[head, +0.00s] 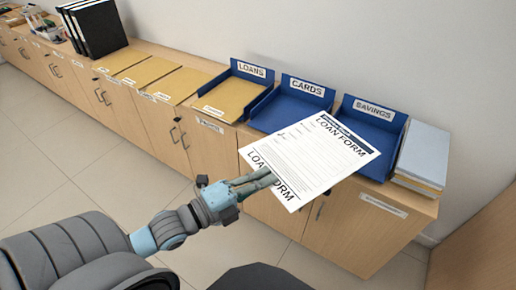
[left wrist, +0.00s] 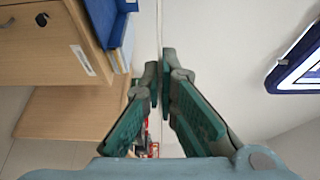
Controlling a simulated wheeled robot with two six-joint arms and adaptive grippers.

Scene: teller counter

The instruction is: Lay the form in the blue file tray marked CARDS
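The white loan form (head: 325,150) is pinched at its near left edge by my left gripper (head: 262,182) and hangs tilted in the air. In the left wrist view, the fingers (left wrist: 160,82) close on the form, seen nearly edge-on as a thin line. The blue tray marked CARDS (head: 282,112) stands on the counter, behind and left of the form in the head view. The form's upper left corner overlaps its front right in the picture. Its visible floor is empty. My right gripper is not in view.
The blue LOANS tray (head: 252,68) at left holds a tan folder (head: 225,97). The blue SAVINGS tray (head: 385,128) stands at right, partly covered by the form. A stack of folders (head: 422,152) sits at the right end.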

